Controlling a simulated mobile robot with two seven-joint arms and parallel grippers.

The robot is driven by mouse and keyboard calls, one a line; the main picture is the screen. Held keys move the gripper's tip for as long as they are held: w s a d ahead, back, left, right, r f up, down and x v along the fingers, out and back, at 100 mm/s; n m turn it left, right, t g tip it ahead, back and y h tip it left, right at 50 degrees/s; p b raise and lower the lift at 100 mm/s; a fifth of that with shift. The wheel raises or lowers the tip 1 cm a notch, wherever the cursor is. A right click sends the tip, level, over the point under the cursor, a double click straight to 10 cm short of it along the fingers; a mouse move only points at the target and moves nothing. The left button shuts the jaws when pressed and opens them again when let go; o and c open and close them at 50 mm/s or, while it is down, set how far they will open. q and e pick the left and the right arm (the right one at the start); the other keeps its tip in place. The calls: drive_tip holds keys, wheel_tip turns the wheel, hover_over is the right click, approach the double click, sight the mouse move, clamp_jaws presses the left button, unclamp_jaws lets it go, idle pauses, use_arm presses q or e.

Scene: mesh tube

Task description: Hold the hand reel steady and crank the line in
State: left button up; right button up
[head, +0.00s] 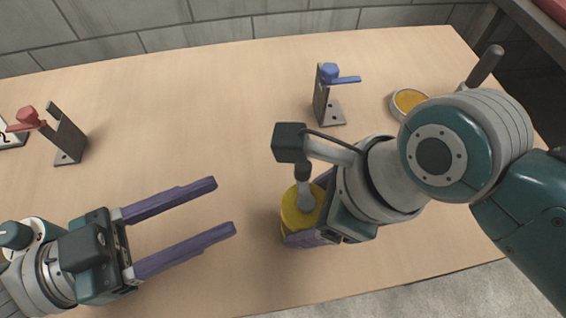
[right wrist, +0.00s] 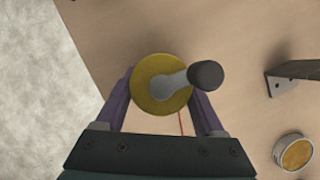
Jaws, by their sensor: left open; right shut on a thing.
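The hand reel is a yellow disc (head: 293,216) near the front middle of the table. In the right wrist view, the reel (right wrist: 150,88) has a grey crank arm with a dark round knob (right wrist: 206,75) pointing right. My right gripper (right wrist: 160,88) is shut on the reel, one purple finger on each side. In the head view the right wrist hides part of the reel. A thin red line (right wrist: 180,122) shows below the reel in the wrist view. My left gripper (head: 224,206) is open and empty, left of the reel, its fingers pointing towards it.
A bracket with a red lever (head: 68,137) stands at the left, and one with a blue lever (head: 322,98) at the back. A round tin with yellow-orange contents (head: 409,99) stands right of the blue one. The table middle is clear. A block wall runs behind.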

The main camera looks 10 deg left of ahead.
sight(295, 172)
use_arm(q)
drive_tip(key=x, duration=0.9)
drive_tip(key=shift+w+d, duration=0.15)
drive_tip(key=shift+d, duration=0.15)
clamp_jaws()
